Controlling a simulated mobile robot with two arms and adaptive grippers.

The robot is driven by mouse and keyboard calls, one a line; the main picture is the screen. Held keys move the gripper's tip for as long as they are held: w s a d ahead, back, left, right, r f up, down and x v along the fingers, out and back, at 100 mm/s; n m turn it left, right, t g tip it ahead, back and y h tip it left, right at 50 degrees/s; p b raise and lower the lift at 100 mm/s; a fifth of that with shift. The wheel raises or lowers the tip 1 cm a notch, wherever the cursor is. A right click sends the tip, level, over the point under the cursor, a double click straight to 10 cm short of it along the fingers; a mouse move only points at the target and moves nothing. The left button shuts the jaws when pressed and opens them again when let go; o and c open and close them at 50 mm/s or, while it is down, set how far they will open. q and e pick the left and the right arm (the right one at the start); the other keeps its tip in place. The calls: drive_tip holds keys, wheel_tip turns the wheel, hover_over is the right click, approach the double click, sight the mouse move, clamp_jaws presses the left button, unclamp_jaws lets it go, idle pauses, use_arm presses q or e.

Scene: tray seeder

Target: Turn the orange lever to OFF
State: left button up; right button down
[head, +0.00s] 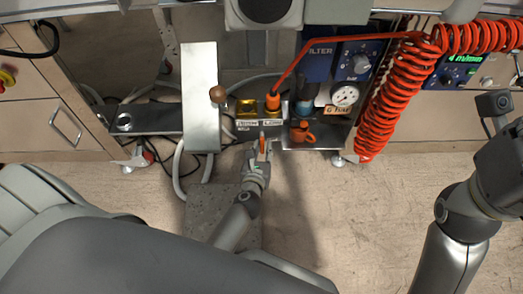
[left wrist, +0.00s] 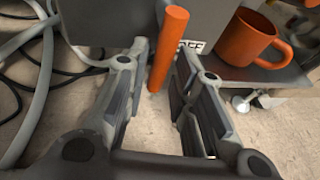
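The orange lever (head: 262,143) hangs at the front of the valve block with the gold parts in the head view. In the left wrist view the lever (left wrist: 168,48) is an orange rod, slightly tilted, between my left gripper's fingers. My left gripper (head: 262,156) is open around it, with a gap visible on both sides. The gripper (left wrist: 157,85) also shows in the left wrist view. A label reading "OFF" (left wrist: 193,46) is partly hidden behind the lever and the right finger. My right arm is at the right edge of the head view; its fingers are out of frame.
An orange mug (head: 300,134) stands on a metal shelf just right of the lever. A coiled red hose (head: 385,95) hangs further right, near the gauge (head: 345,94).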

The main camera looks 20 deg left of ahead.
use_arm(q)
drive_tip(key=shift+o, duration=0.4)
drive_tip(key=shift+r, duration=5)
